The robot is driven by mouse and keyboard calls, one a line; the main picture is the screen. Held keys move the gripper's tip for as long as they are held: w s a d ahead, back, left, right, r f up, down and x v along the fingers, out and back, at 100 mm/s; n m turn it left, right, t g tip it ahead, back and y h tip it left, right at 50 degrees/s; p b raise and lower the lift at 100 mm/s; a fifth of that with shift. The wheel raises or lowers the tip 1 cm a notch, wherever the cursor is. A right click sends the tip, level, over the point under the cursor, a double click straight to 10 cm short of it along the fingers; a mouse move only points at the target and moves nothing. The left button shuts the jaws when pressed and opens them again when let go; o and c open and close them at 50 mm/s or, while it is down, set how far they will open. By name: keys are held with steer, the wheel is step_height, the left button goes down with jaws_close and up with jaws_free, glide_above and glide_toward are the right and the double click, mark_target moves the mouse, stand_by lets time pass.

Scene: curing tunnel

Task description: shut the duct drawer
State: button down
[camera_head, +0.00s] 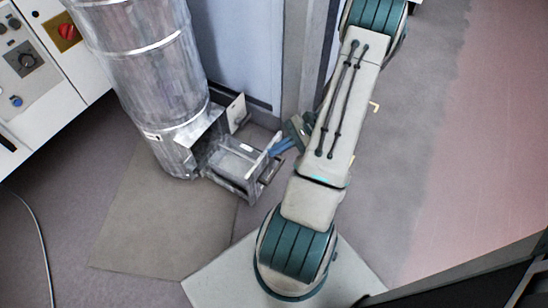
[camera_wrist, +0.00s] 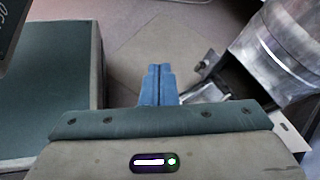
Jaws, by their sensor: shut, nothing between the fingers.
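The duct drawer (camera_head: 236,160) is a grey metal tray standing out from the foot of the shiny round duct (camera_head: 150,75), well open, with a handle bar at its front end. My gripper (camera_head: 272,151) has blue fingers, shut and empty, at the upper right of the drawer's front; I cannot tell if they touch it. In the wrist view the closed fingers (camera_wrist: 158,68) point ahead over the floor. Part of the drawer (camera_wrist: 205,80) shows just right of them, with the duct (camera_wrist: 285,60) beyond. My gripper hides the drawer's near parts there.
A small metal flap (camera_head: 237,113) stands open beside the duct opening. A blue-grey panel wall (camera_head: 240,50) rises behind the drawer. A white control cabinet (camera_head: 45,60) with a red switch is at upper left. The floor left of and below the drawer is clear, apart from a cable (camera_head: 38,235) at far left.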

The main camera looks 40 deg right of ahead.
steer(key=s+d+f+m+t, duration=0.3)
steer(key=d+f+m+t, duration=0.25)
steer(key=f, duration=0.25)
steer(key=m+t+h, duration=0.5)
steer(key=m+t, duration=0.2)
steer(key=m, duration=0.1)
glide_toward(267, 155)
steer(key=shift+h, duration=0.3)
steer(key=b+x, duration=0.4)
steer(key=x, duration=0.1)
steer(key=shift+w+a+r, duration=0.2)
steer(key=shift+a+r, duration=0.05)
steer(key=shift+a, duration=0.1)
steer(key=shift+w+a+r, duration=0.1)
steer(key=shift+w+a, duration=0.1)
steer(key=shift+w, duration=0.35)
